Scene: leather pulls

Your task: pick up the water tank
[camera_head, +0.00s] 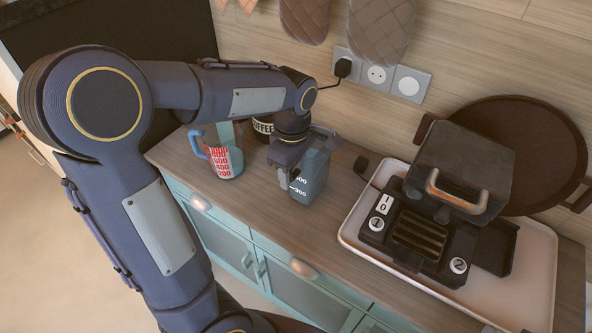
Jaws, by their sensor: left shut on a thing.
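The water tank (311,178) is a bluish see-through container with pale level marks, in the middle of the head view over the wooden counter. My left gripper (290,172) comes down from above and is shut on the tank at its upper left side. The gripper hides part of the tank's top and left side. The tank looks about upright; I cannot tell whether its base touches the counter. My right gripper is not in view.
A measuring jug (226,161) with red marks and a blue handle stands left of the tank. A dark coffee container (263,127) is behind. A black appliance (415,235) sits on a pale tray (520,285) at right. A round brown board (545,150) leans on the wall.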

